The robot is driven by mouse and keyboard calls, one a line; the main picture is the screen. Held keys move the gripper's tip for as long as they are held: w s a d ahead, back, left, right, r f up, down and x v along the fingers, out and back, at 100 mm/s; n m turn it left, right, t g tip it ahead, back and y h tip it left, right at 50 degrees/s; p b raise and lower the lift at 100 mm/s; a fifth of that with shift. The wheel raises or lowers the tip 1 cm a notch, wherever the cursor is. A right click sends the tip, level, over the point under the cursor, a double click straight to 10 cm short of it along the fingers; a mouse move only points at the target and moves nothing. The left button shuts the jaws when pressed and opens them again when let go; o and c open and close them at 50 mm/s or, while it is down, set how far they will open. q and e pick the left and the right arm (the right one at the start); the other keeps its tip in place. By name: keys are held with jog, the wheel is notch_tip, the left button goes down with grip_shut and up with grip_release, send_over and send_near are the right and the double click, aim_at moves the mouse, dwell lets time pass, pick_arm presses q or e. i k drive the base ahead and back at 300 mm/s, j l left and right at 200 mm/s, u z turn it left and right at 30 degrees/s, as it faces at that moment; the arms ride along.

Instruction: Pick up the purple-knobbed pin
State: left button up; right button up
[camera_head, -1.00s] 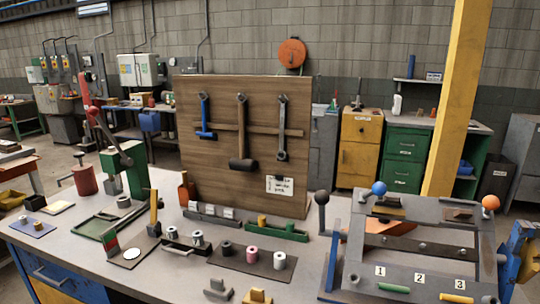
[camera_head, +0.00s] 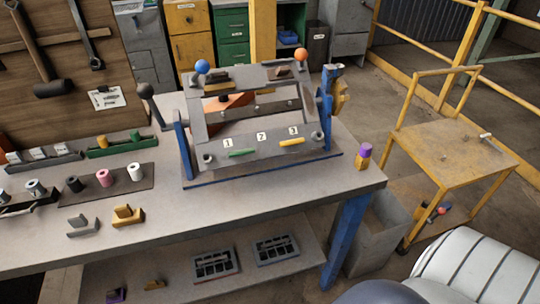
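The purple-knobbed pin (camera_head: 364,154) is near the right end of the workbench (camera_head: 300,201) in the head view. Its purple knob is on top, above a short yellow-brown lower part, and it looks upright. It is apart from the grey fixture to its left. Neither of my grippers is in view, so I cannot tell where they are relative to the pin.
The fixture (camera_head: 258,157), with blue and orange ball handles and plates numbered 1 to 3, stands left of the pin. A grey bin (camera_head: 382,236) is below the bench's right end. A yellow cart (camera_head: 455,160) stands farther right.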

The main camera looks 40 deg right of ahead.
aim_at(366, 148)
jog(key=z, duration=1.8)
jog(key=i+l+u, duration=0.2)
jog(key=i+l, duration=0.2)
jog(key=l, duration=0.25)
jog(key=i+l+u, duration=0.2)
jog(key=i+l, duration=0.15)
jog(key=l, duration=0.3)
jog(key=i+l+u, duration=0.1)
jog(key=l, duration=0.25)
jog(key=i, duration=0.05)
